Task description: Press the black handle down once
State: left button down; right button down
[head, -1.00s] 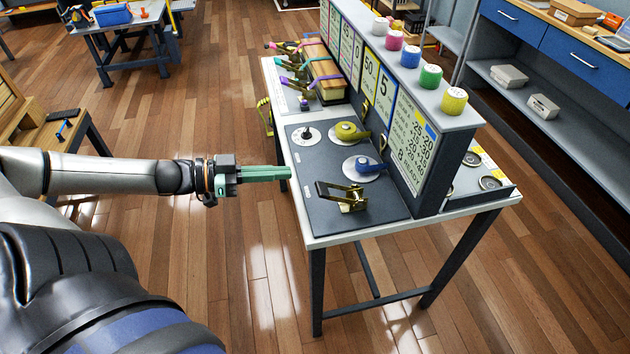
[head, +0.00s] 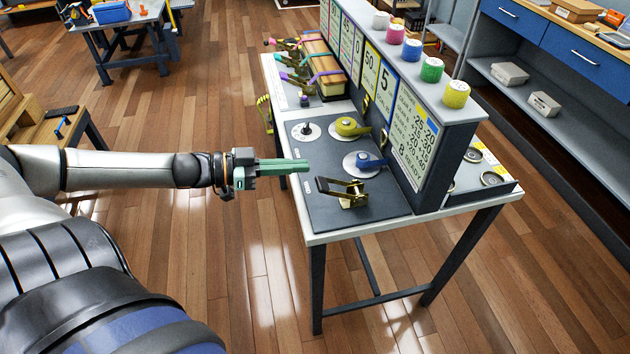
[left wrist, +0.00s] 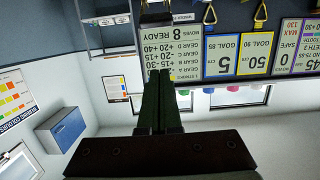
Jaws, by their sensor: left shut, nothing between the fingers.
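The black handle (head: 327,186) belongs to a brass ratchet mechanism (head: 353,199) on the near part of the dark panel on the table. The handle stands raised and points to the left. My left gripper (head: 306,166) has green fingers that are shut and empty. In the head view its tips show at the panel's left edge, above and behind the handle in the picture. In the left wrist view the shut fingers (left wrist: 160,105) point at the sign board, and the handle does not show there. My right gripper is in neither view.
A blue lever (head: 370,162), a yellow-green lever (head: 350,127) and a small black knob (head: 305,130) stand on white discs on the panel. The sign board (head: 410,130) rises along the right, with coloured spools on top. Open floor lies left of the table.

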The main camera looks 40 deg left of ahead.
aim_at(324, 183)
pick_arm(q)
jog(key=shift+b+x, duration=2.05)
jog(key=shift+x, duration=1.15)
jog(key=shift+s+a+f, duration=0.2)
jog(key=shift+s+f, duration=0.05)
jog(key=shift+f, duration=0.35)
jog(key=shift+s+a+f, duration=0.25)
jog(key=shift+f, duration=0.35)
jog(key=shift+s+a+f, duration=0.2)
jog(key=shift+s+f, duration=0.1)
jog(key=shift+f, duration=0.3)
